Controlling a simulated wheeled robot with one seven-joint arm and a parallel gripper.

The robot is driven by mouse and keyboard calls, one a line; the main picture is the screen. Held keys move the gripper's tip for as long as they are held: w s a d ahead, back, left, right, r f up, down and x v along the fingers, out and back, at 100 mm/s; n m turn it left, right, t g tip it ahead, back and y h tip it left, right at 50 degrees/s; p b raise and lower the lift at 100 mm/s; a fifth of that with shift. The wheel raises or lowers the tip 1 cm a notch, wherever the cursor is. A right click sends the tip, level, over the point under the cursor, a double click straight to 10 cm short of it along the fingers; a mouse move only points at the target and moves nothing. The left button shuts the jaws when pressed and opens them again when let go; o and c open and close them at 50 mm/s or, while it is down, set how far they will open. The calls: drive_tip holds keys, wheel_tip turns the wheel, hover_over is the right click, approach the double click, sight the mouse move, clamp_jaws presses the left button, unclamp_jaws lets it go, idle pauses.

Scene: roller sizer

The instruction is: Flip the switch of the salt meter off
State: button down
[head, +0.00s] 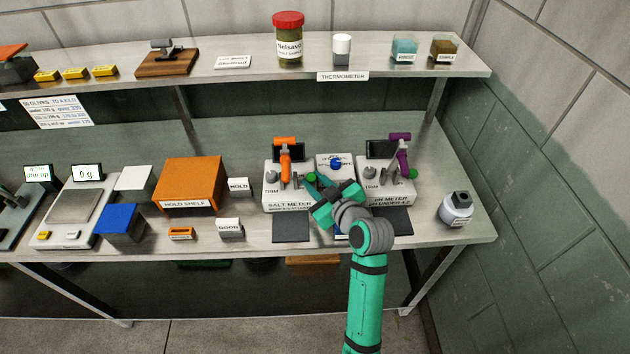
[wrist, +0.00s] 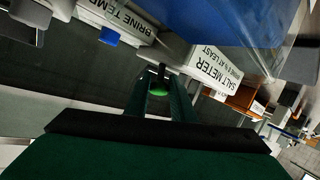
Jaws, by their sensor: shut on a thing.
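The salt meter (head: 273,203) is a white box on the bench with an orange probe stand (head: 285,152), a grey trim knob and a dark screen. Its label (wrist: 215,68) shows upside down in the wrist view. A small green switch knob (head: 311,177) sits at its right side. My gripper (head: 313,190) reaches in from the front right at that side. In the wrist view the green knob (wrist: 159,92) lies between the fingertips, and the jaws are shut on it. The fingers partly hide the knob, so I cannot tell the switch's position.
A dark mat (head: 291,229) lies in front. The orange hold shelf (head: 190,182) is to the left.

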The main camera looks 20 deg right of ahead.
drive_tip(key=shift+a, duration=0.15)
drive_tip(key=c, duration=1.7)
unclamp_jaws()
drive_tip(key=v, duration=1.1)
drive_tip(key=shift+w, duration=0.15)
